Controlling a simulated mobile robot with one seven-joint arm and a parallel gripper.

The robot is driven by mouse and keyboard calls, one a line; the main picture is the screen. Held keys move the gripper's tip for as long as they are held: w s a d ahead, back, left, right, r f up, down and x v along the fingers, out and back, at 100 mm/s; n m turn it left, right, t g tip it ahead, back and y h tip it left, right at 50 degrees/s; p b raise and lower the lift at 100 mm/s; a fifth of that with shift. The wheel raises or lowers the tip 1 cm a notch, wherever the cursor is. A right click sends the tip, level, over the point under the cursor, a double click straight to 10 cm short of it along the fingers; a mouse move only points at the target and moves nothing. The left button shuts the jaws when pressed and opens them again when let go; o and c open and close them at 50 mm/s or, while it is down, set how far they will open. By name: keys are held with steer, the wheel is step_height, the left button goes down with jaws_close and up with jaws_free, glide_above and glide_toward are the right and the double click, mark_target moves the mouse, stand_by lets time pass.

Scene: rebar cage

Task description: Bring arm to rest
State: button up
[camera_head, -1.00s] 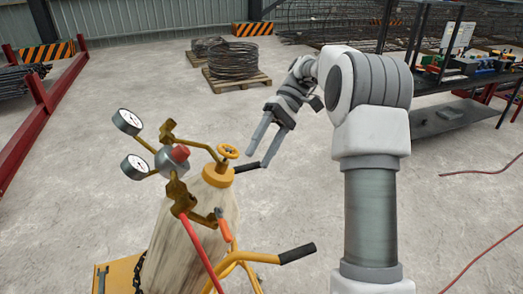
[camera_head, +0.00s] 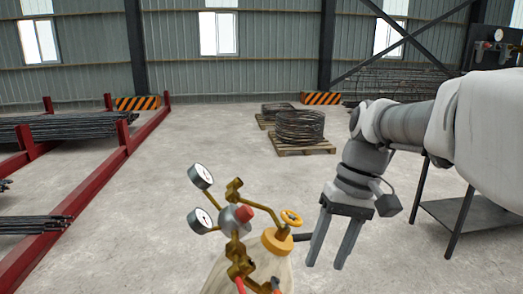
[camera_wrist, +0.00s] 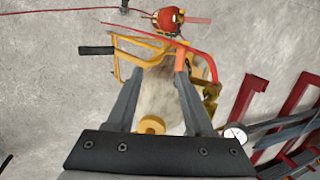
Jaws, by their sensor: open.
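My gripper (camera_head: 329,240) hangs at the right of the middle in the head view, fingers pointing down. It is open, with nothing between the fingers. It is just right of the gas cylinder (camera_head: 272,270), which has a yellow valve wheel (camera_head: 291,218) and a regulator (camera_head: 236,220) with two round gauges. In the wrist view the two fingers (camera_wrist: 152,75) show apart, with the cylinder and its yellow cart frame (camera_wrist: 118,45) beyond and below them. I cannot tell the exact gap between gripper and cylinder.
A red rack (camera_head: 75,190) with rebar stands at the left. Wire coils (camera_head: 300,126) lie on a pallet (camera_head: 302,149) at the back. A dark shelf (camera_head: 470,212) stands at the right, behind my arm. The floor between is clear. A red hose (camera_wrist: 45,12) shows in the wrist view.

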steer(key=s+d+f+t+h, duration=0.1)
steer(key=s+f+t, duration=0.1)
steer(key=s, duration=0.3)
steer(key=s+d+f+m+t+h+b, duration=0.1)
steer(key=s+f+t, duration=0.1)
steer(key=s+t, duration=0.3)
steer(key=shift+s+d+h, duration=0.15)
steer(key=shift+d+h, duration=0.15)
steer(key=shift+h, duration=0.1)
steer(key=shift+f, duration=0.1)
stand_by(0.9)
